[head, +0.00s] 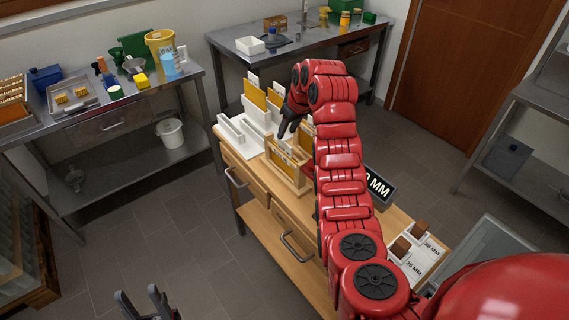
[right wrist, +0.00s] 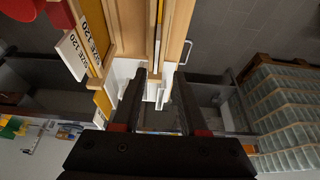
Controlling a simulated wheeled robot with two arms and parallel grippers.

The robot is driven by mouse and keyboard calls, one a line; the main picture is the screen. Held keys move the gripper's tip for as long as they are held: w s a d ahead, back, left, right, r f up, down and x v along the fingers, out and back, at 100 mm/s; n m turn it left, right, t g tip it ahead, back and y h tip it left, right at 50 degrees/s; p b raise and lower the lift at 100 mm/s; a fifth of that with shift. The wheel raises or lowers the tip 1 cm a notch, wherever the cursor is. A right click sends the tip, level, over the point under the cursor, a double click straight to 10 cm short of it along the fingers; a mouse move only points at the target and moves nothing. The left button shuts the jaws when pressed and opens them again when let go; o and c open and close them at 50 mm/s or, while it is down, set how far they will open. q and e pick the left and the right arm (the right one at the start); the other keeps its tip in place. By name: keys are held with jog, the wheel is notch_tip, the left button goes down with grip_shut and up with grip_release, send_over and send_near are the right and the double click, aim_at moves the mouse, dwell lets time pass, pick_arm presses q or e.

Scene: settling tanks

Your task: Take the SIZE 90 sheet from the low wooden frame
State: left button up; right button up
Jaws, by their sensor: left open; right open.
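The low wooden frame (head: 288,172) stands on the wooden bench, with a yellow sheet (head: 284,147) with a white label upright in it. The label is too small to read in the head view. In the right wrist view the frame (right wrist: 132,28) is at the top, with a thin yellow and white sheet edge (right wrist: 158,35) in its slot. I cannot read SIZE 90 anywhere. My right gripper (head: 284,132) is open just above the frame; in the wrist view its fingers (right wrist: 160,78) stand either side of the sheet's line, contact unclear. My left gripper (head: 146,296) is open and empty, low at the bottom.
A white rack (head: 231,132) with yellow sheets stands behind the frame. Sheets labelled SIZE 120 (right wrist: 82,50) show beside it in the wrist view. A black MM sign (head: 377,186) and brown blocks (head: 401,247) are on the bench's right side. A steel table (head: 110,122) is at left.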

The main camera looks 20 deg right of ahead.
aim_at(284, 142)
jog(key=shift+w+a+f+p, duration=0.15)
jog(key=shift+w+f+p, duration=0.1)
jog(key=shift+f+p, duration=0.3)
jog(key=shift+w+f, duration=0.15)
jog(key=shift+f, duration=0.2)
jog(key=p+x, duration=0.2)
jog(key=x, duration=0.1)
jog(key=p+x, duration=0.1)
jog(key=shift+d+f, duration=0.35)
jog(key=shift+w+a+f, duration=0.1)
jog(key=shift+f, duration=0.35)
grip_shut()
